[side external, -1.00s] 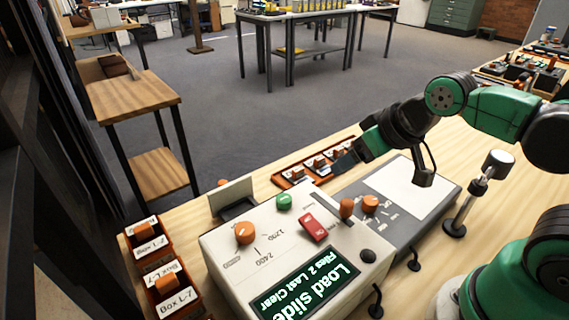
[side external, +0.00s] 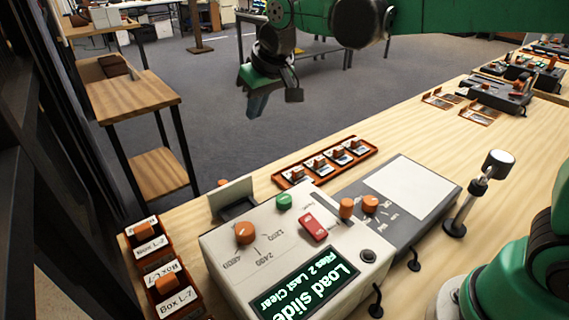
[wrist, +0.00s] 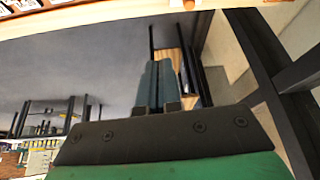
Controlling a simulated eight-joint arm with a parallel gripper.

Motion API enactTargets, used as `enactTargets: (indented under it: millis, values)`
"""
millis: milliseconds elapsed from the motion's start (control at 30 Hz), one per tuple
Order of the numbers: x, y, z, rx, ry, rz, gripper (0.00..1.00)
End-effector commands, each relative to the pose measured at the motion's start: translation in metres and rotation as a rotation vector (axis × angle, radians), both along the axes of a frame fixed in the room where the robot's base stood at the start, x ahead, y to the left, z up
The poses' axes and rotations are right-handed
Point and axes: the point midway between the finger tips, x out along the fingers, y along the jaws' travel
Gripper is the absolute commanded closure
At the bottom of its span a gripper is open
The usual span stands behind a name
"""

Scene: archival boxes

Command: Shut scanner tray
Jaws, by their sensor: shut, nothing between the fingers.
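The scanner (side external: 290,255) is a beige box on the wooden table, with a lit screen (side external: 305,285) reading "Load slide". At its far left edge a dark tray (side external: 238,208) sticks out, with a beige front plate (side external: 231,192) standing apart from the scanner body. My gripper (side external: 258,108) is raised beyond the table's far edge, above and behind the tray, touching nothing. Its fingers are together and empty, which also shows in the wrist view (wrist: 158,80). The tray cannot be made out in the wrist view.
An orange rack (side external: 326,165) of several slides lies behind the scanner. Orange boxes (side external: 170,290) stand left of it. A grey panel with a white pad (side external: 410,187) and a metal post (side external: 480,190) are on the right. The air around my gripper is clear.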

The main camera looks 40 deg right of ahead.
Motion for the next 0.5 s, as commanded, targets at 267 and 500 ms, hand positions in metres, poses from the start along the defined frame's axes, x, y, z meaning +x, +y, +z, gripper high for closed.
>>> enactTargets:
  millis: [267, 500]
  values:
    - [0.059, 0.051, -0.041, -0.015, 0.08, 0.045, 1.0]
    - [0.071, 0.066, -0.061, -0.022, 0.103, 0.055, 1.0]
